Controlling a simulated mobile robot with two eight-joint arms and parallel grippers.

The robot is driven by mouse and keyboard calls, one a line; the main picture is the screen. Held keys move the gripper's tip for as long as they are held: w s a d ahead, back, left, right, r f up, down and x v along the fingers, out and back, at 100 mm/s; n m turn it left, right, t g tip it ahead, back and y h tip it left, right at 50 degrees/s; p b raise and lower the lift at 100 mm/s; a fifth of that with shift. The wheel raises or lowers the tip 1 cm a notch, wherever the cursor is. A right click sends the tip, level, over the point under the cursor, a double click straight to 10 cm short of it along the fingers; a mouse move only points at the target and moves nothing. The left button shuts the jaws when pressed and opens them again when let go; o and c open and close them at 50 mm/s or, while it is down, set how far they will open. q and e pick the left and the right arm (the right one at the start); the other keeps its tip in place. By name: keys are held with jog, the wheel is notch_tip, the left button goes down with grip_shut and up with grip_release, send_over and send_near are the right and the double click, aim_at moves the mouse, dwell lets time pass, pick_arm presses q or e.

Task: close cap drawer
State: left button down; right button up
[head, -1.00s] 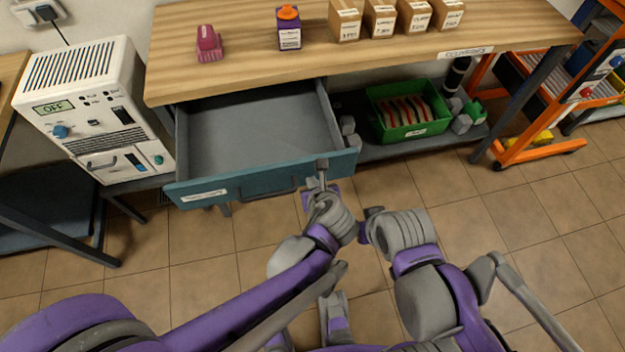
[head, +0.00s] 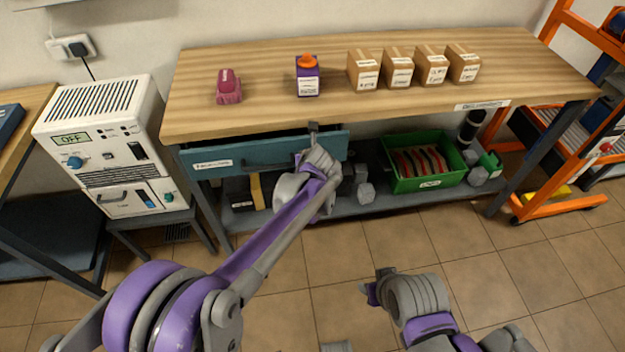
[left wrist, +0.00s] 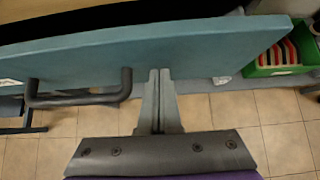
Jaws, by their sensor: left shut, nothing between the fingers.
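The teal drawer (head: 228,158) sits under the wooden workbench, nearly all the way in, with a thin dark gap above its front in the head view. Its front fills the upper part of the left wrist view (left wrist: 180,60), with the dark bar handle (left wrist: 80,97) at left. My left gripper (head: 313,128) is shut and empty, its fingertips at the right part of the drawer front, to the right of the handle. In the wrist view the fingertips (left wrist: 159,75) meet the front's lower edge; contact is hard to judge. My right gripper (head: 372,288) is low over the floor, away from the drawer; its fingers are unclear.
The workbench top (head: 270,115) holds a pink device (head: 228,88), a purple box with orange cap (head: 307,78) and several cartons (head: 398,68). A green crate (head: 425,185) stands on the lower shelf. A white power unit (head: 105,145) stands left; an orange rack (head: 535,140) right.

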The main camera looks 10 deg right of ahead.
aim_at(306, 147)
pick_arm(q)
jog(key=w, duration=0.3)
jog(key=shift+w, duration=0.2)
jog(key=shift+w+r, duration=0.15)
jog(key=shift+w, duration=0.05)
